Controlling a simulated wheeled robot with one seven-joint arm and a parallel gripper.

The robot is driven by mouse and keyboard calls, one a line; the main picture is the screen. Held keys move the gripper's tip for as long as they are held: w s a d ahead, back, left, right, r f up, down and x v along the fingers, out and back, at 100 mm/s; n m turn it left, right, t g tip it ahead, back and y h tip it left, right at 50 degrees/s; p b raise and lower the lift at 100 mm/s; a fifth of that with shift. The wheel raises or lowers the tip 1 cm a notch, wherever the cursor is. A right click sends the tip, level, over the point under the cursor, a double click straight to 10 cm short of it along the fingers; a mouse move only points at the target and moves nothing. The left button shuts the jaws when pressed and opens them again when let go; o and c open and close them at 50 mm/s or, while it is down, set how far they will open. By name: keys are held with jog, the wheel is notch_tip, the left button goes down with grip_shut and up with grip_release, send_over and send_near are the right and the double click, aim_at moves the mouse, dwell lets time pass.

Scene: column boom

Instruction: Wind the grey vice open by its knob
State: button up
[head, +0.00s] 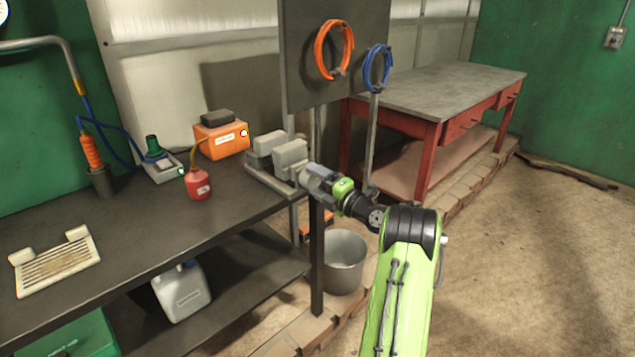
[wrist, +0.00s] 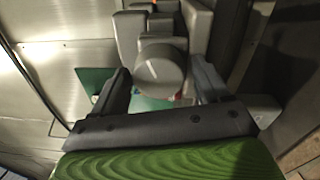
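The grey vice (head: 267,163) stands at the right end of the dark workbench, with two blocky jaws on a flat base. In the wrist view its grey body (wrist: 185,25) is at the top. Its round grey knob (wrist: 160,72), with a pale line on its face, faces the camera. My gripper (head: 312,176) is at the vice's right side in the head view, where it hides the knob. In the wrist view my gripper (wrist: 160,82) is open, with one finger on each side of the knob and narrow gaps showing. Contact is not visible.
A red bottle (head: 199,184) and an orange box (head: 221,138) stand left of the vice on the workbench (head: 140,225). A dark panel (head: 300,60) with hanging rings rises behind. A grey bucket (head: 344,262) stands below. The floor at right is open.

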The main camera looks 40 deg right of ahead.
jog(key=shift+o, duration=0.6)
jog(key=shift+s, duration=0.1)
jog(key=s, duration=1.5)
jog(key=shift+s+d+f, duration=0.25)
jog(key=shift+d+f, duration=0.15)
